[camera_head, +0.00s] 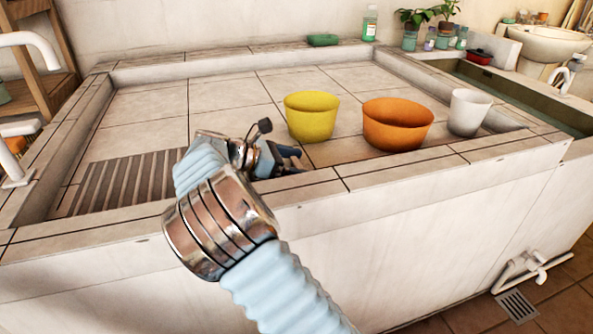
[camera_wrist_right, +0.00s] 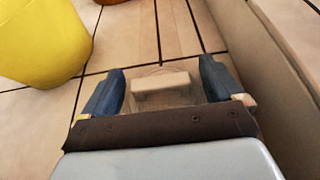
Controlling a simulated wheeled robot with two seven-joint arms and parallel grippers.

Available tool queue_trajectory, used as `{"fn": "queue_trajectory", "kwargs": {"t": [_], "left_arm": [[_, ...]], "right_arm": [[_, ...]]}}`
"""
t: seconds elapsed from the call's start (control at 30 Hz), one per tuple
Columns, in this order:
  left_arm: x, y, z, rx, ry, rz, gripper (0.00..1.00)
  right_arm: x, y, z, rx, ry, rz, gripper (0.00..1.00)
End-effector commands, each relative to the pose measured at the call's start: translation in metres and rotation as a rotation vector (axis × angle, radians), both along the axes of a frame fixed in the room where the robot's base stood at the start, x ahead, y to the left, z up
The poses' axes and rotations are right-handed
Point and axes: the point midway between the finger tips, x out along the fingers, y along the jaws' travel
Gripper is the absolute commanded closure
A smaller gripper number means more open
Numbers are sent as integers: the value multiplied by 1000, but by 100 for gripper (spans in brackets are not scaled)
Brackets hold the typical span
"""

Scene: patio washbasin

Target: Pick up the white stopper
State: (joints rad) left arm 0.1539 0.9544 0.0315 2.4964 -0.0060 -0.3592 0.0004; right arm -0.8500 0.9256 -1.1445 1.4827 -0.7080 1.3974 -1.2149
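A pale block-like piece, which looks like the white stopper (camera_wrist_right: 166,86), lies on the tiled basin floor in the right wrist view. It sits between the two dark blue fingers of my right gripper (camera_wrist_right: 163,68), with small gaps at its sides. The fingers are apart, and I see no clear contact. In the head view my right gripper (camera_head: 292,158) is low inside the basin near its front wall, and the stopper is hidden there. My left gripper is not in view.
A yellow bowl (camera_head: 311,118) stands just beyond my right gripper and also shows in the wrist view (camera_wrist_right: 42,40). An orange bowl (camera_head: 397,125) and a white cup (camera_head: 468,112) stand further right. The basin's front wall (camera_head: 400,172) is close. The basin's back floor is clear.

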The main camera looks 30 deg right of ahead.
Motion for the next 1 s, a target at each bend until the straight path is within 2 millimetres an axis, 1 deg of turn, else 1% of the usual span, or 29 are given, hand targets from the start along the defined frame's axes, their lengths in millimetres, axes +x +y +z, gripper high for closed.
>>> {"fn": "queue_trajectory", "kwargs": {"t": [0.03, 0.3, 0.37, 0.6, 0.73, 0.83, 0.9, 1.0], "left_arm": [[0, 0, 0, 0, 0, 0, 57], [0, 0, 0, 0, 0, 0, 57], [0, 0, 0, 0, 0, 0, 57], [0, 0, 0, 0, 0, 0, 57], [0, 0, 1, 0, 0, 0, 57], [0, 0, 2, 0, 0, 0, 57], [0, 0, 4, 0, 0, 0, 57], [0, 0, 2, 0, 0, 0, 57]], "right_arm": [[0, 0, 0, 0, 0, 0, 12], [0, 0, 0, 0, 0, 0, 54], [0, 0, 0, 0, 0, 0, 62], [0, 0, 1, 0, 0, 1, 63], [1, 1, 8, 0, -1, 2, 63], [1, 1, 20, 1, -2, 1, 63], [0, 0, 33, 2, -4, 1, 63], [-16, 5, 51, 5, -3, 2, 63]]}}
